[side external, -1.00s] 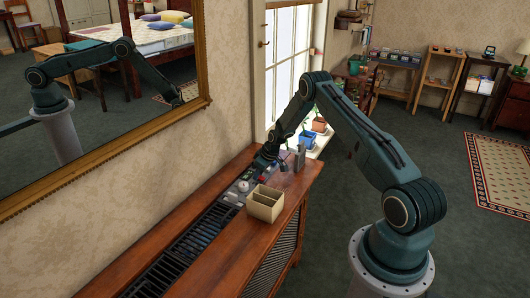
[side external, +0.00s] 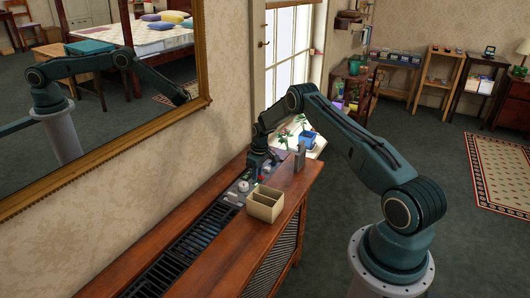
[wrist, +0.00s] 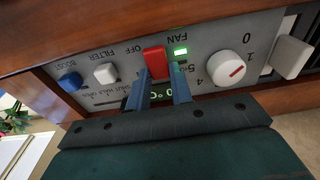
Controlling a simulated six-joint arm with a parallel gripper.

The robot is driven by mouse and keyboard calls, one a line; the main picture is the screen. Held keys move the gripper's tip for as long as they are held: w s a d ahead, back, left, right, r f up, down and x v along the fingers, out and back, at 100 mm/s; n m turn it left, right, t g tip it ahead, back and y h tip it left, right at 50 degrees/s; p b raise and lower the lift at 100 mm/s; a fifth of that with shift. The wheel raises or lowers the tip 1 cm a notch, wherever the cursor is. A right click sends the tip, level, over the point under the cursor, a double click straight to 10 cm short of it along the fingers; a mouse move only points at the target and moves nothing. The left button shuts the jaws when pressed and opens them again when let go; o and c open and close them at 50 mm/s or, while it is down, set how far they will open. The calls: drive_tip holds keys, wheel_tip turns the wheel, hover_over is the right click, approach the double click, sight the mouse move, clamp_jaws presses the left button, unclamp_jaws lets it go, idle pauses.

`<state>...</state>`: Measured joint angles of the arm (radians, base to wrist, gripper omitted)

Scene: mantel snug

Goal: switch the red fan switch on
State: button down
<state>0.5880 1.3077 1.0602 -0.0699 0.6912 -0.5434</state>
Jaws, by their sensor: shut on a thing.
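The red fan switch (wrist: 155,62) stands out from a grey control panel (wrist: 215,60) in the wrist view, between the upside-down labels OFF and FAN. A small green light (wrist: 180,51) beside it is lit. The two blue fingers of my gripper (wrist: 161,82) reach the switch, one at each side of its near end, and are shut on it. In the side external view my gripper (side external: 254,170) is down at the panel on the wooden cabinet (side external: 205,270); the switch is too small there to make out clearly.
A white dial (wrist: 229,69), a pale switch (wrist: 292,57), a white switch (wrist: 105,73) and a blue switch (wrist: 70,82) flank the red one. A small display shows partly behind the fingers. A beige divided box (side external: 265,204) stands close by on the cabinet, with a grey object (side external: 300,156) behind.

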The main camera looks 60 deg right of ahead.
sight(259, 177)
idle(0.4)
drive_tip(key=c, duration=1.2)
unclamp_jaws()
drive_tip(key=shift+c, duration=0.2)
drive_tip(key=shift+r, duration=0.1)
wheel_tip(259, 177, up, 14)
drive_tip(key=shift+s+f, duration=0.25)
drive_tip(key=shift+s, duration=0.15)
